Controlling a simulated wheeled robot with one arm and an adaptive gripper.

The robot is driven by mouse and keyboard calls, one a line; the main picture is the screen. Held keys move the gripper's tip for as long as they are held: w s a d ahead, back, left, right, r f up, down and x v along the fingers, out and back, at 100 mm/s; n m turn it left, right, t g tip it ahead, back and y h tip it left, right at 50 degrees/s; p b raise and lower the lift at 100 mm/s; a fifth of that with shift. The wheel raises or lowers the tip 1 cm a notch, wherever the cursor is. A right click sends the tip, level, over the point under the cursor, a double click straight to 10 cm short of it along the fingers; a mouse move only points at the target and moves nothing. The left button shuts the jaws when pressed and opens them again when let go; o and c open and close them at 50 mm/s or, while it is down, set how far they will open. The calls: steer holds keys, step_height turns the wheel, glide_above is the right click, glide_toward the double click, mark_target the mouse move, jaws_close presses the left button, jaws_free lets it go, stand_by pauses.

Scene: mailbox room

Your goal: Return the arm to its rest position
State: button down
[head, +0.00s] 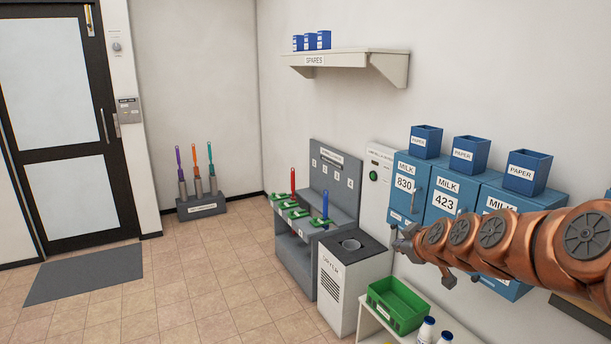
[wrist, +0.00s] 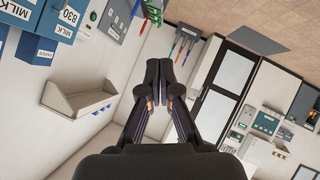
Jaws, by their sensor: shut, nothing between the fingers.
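My copper-coloured arm reaches in from the right edge of the head view, in front of the blue milk boxes. My gripper (head: 401,245) is at its left end, small and partly turned away there. In the wrist view my gripper (wrist: 160,68) shows its dark fingers drawn together at the tips, with nothing between them. The fingertips are in open air, apart from any surface.
Blue milk boxes (head: 444,203) with paper bins on top hang on the right wall, close behind my arm. Below stand a green crate (head: 398,305), white bottles (head: 425,331) and a white dryer unit (head: 346,285).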

steer(key=s+a+f+m+g, duration=0.1)
steer(key=s+a+f+g, duration=0.2)
steer(key=s, duration=0.6)
steer(key=s+a+f+m+g, duration=0.1)
steer(key=s+a+f+g, duration=0.15)
steer(key=s+a, duration=0.45)
steer(key=s+d+f+m+g, duration=0.1)
steer(key=s+m+g, duration=0.1)
steer(key=s, duration=0.7)
steer(key=s+d+f+m+g+h, duration=0.1)
steer(key=s+d+m+g, duration=0.1)
steer(key=s, duration=0.8)
steer(key=s+d+f+m+g+h, duration=0.1)
steer(key=s+d+m+g, duration=0.1)
steer(key=s, duration=0.8)
steer(key=shift+s+f+g, duration=0.25)
steer(key=shift+f+g, duration=0.1)
steer(key=shift+g, duration=0.4)
